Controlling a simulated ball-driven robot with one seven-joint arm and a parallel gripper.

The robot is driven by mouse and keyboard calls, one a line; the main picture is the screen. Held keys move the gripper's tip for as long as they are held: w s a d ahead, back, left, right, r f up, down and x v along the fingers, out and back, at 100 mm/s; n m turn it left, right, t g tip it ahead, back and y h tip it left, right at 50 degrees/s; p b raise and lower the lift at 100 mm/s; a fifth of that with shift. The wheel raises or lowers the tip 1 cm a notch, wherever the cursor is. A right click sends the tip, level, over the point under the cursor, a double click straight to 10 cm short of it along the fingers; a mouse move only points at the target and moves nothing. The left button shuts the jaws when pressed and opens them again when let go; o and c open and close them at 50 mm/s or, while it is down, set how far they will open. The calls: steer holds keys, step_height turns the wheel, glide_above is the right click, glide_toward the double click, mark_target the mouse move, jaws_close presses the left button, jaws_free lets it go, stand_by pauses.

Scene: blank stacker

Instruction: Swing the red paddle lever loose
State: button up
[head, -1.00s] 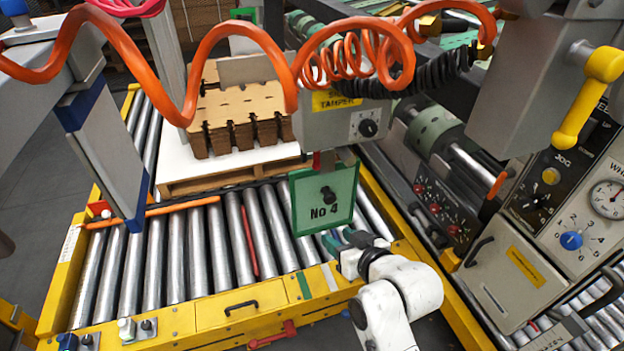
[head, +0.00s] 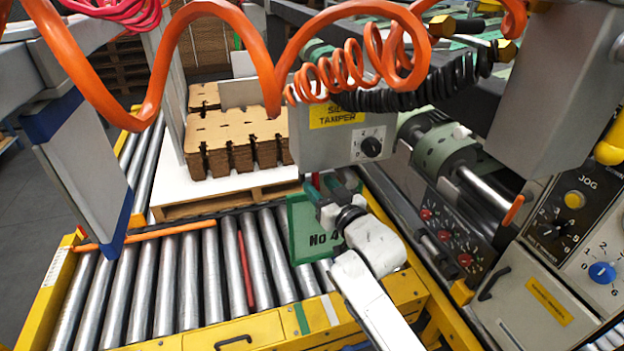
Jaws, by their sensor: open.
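My gripper (head: 325,190) has dark green-tipped fingers and is open, in front of the upper part of the green "No 4" plate (head: 303,222). It hides the plate's right part and its black knob. A small red upright piece (head: 316,181) shows at the plate's top edge, just beyond the fingertips. I cannot tell whether it is the paddle lever or whether the fingers touch it. A long thin red bar (head: 246,268) lies between the rollers to the left. The red handle low on the front of the yellow frame is out of view now.
The grey tamper box (head: 340,140) is just above my gripper. Orange coiled hose (head: 262,60) and black corrugated hose (head: 420,97) hang overhead. Cardboard blanks (head: 238,143) sit on a pallet (head: 225,203) behind the rollers (head: 180,270). Control panels stand at the right.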

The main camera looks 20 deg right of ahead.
mark_target(317, 184)
steer(key=shift+w+a+b, duration=0.2)
steer(key=shift+w+a, duration=0.05)
steer(key=shift+w, duration=0.8)
steer(key=shift+w+a+b, duration=0.2)
steer(key=shift+w+a, duration=0.05)
steer(key=shift+w, duration=0.8)
steer(key=shift+c, duration=0.3)
jaws_close()
